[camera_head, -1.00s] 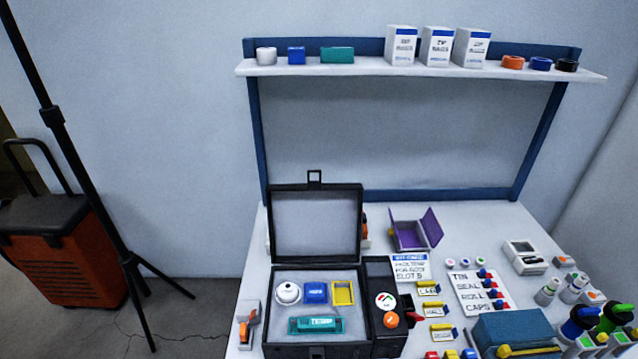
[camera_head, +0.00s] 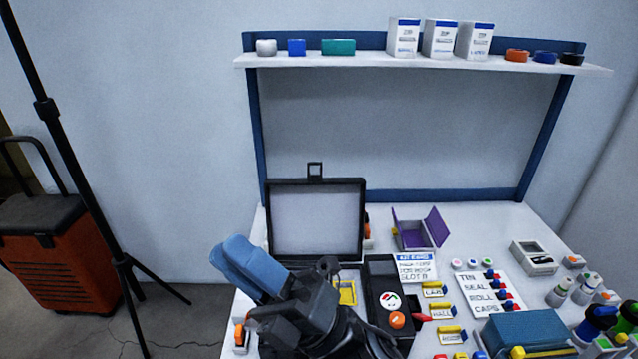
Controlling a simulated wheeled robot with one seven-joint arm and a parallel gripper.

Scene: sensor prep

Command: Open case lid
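The black case (camera_head: 350,268) stands on the workbench with its lid (camera_head: 315,218) raised upright at the back, grey lining facing me. My gripper (camera_head: 232,256), dark with blue fingers, is in front of the case and left of the lid. Its fingers point up and left and look close together; I cannot tell whether a gap is between them. It covers most of the case's inside; only the yellow-framed piece (camera_head: 347,292) shows there. Touch between gripper and lid is not visible.
A dark box (camera_head: 382,275) with an orange button stands right of the case. A purple open box (camera_head: 415,235), label cards, caps and a teal case (camera_head: 530,330) fill the right side. A shelf (camera_head: 420,62) spans the back. A tripod (camera_head: 62,140) stands on the left.

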